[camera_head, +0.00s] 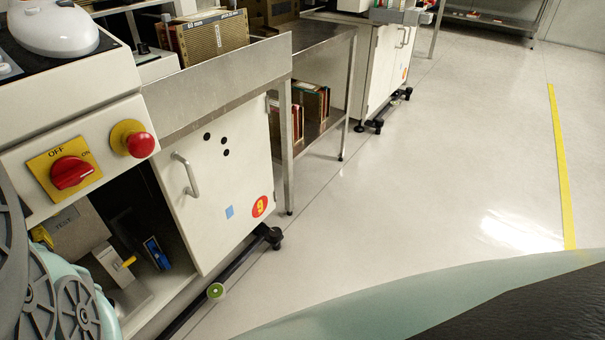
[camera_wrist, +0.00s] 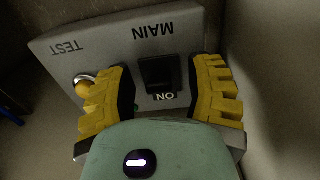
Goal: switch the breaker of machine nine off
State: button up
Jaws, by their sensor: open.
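In the wrist view, a grey breaker box (camera_wrist: 95,50) carries the words MAIN and TEST, upside down here. A black switch (camera_wrist: 158,75) sits under MAIN, with ON printed at its near edge. My gripper (camera_wrist: 163,72) is open, with one yellow finger on each side of the switch; I cannot tell whether they touch it. By the left finger is a metal ring with a yellow knob (camera_wrist: 83,90). In the head view, the grey box marked TEST (camera_head: 66,222) is in the open bay of the machine with the 9 label (camera_head: 260,206). My arm partly hides it.
Above the bay are a red rotary switch (camera_head: 72,172) on a yellow OFF/ON plate and a red push button (camera_head: 140,144). A blue item (camera_head: 157,252) sits in the bay beside the white door (camera_head: 215,185). The floor (camera_head: 440,160) to the right is clear.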

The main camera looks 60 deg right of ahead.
jog(key=shift+d, duration=0.1)
jog(key=shift+o, duration=0.4)
grip_shut()
